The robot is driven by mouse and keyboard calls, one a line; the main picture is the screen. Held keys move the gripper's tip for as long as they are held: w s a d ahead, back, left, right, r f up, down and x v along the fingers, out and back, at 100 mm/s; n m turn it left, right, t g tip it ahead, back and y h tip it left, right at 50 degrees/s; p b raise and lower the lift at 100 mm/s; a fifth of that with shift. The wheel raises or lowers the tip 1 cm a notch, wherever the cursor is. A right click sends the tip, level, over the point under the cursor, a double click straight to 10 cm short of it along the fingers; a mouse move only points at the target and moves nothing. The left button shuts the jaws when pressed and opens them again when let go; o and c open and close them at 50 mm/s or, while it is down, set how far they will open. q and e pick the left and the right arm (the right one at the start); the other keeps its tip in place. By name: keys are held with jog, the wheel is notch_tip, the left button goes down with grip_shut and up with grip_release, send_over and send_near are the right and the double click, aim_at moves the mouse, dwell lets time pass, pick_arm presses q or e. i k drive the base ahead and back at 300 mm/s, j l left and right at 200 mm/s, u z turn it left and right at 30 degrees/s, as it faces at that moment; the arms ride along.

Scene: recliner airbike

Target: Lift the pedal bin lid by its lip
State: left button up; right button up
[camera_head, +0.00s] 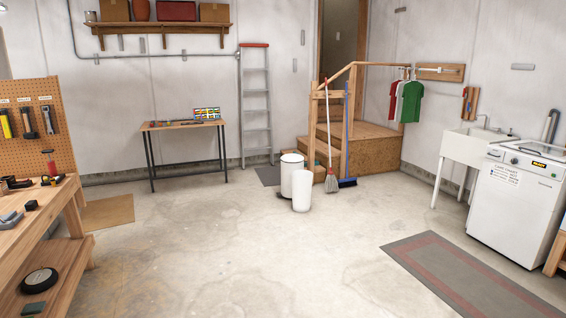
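Two white cylinders stand on the concrete floor near the middle of the room, in front of the wooden steps. The taller one behind (291,163) has a dark line just under its top, which looks like a closed lid, and a dark base edge; it appears to be the pedal bin. The lid's lip is too small to make out. The shorter plain white cylinder (302,191) stands in front of it and hides part of its right side. Neither of my grippers is in view.
A mop (330,180) and a blue broom (347,182) lean by the steps (372,153), right of the cylinders. A workbench (60,212) stands at left, a small table (183,125) at the back wall, a washing machine (512,205) at right. The floor in front is clear.

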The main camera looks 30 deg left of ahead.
aim_at(289, 158)
jog(key=i+j+u, duration=0.55)
jog(key=i, duration=0.15)
jog(key=i+j+u, duration=0.3)
jog(key=i, duration=0.75)
jog(key=i+u, duration=0.3)
jog(key=i, duration=0.8)
jog(key=i+l, duration=0.1)
jog(key=i, duration=2.45)
jog(key=i+z, duration=0.1)
jog(key=i, duration=0.5)
jog(key=i+j+z, duration=0.15)
jog(key=i, duration=0.45)
jog(key=i+j+z, duration=0.1)
jog(key=i, duration=0.5)
